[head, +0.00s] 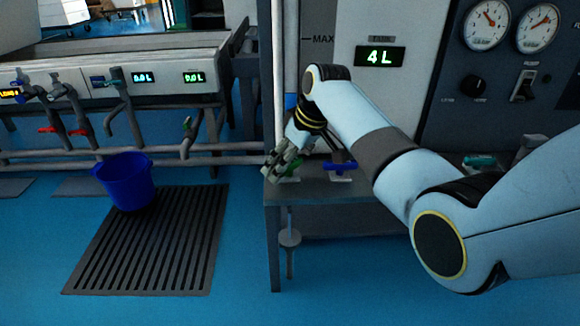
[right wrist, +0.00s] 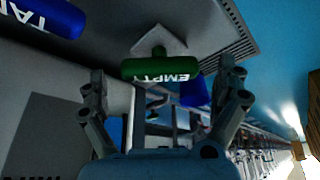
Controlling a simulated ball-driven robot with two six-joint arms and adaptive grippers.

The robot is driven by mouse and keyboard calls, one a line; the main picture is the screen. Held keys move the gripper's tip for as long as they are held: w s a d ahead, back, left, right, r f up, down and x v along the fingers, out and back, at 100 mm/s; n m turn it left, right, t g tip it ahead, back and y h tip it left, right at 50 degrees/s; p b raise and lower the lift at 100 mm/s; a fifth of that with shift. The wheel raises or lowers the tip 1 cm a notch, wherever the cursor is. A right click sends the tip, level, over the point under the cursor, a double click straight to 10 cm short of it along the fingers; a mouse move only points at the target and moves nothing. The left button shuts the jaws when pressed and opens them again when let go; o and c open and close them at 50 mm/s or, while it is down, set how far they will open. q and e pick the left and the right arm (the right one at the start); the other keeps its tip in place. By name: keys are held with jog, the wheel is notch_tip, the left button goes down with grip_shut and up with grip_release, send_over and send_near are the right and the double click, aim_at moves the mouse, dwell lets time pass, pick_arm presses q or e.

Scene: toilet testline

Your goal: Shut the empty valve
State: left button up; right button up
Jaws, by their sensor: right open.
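The empty valve has a green handle (right wrist: 160,69) marked EMPTY, which lies crosswise in the right wrist view. In the head view only a bit of green (head: 294,165) shows by the fingers at the table's front left corner. My right gripper (head: 280,165) is low over that corner. In the right wrist view my right gripper (right wrist: 163,95) is open, with one finger on each side of the green handle. I cannot tell whether either finger touches it. My left gripper is out of view.
A blue valve handle (head: 340,167) stands just right of the green one on the grey table (head: 315,190). A tank panel reading 4L (head: 380,56) rises behind. Pipes run behind.

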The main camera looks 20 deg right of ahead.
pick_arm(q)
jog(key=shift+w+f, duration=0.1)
pick_arm(e)
jog(key=shift+f, duration=0.1)
jog(key=c, duration=1.1)
jog(key=shift+r+m+p, duration=0.25)
jog(key=shift+m+p, duration=0.35)
jog(key=shift+p, duration=0.4)
jog(key=m+h+p, duration=0.1)
jog(key=m+p, duration=0.1)
jog(key=m+h+p, duration=0.1)
jog(key=m+p, duration=0.1)
jog(key=shift+a+t+p, duration=0.2)
jog(key=shift+t+p, duration=0.2)
jog(key=shift+f+m+h+p, duration=0.15)
jog(key=shift+m+h+p, duration=0.15)
jog(key=shift+m, duration=0.6)
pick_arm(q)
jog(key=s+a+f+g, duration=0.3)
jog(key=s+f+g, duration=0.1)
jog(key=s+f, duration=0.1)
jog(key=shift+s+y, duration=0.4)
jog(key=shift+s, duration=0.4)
pick_arm(e)
jog(key=shift+m+h, duration=0.4)
jog(key=shift+m, duration=0.5)
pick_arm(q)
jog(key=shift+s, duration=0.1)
pick_arm(e)
jog(key=shift+f, duration=0.15)
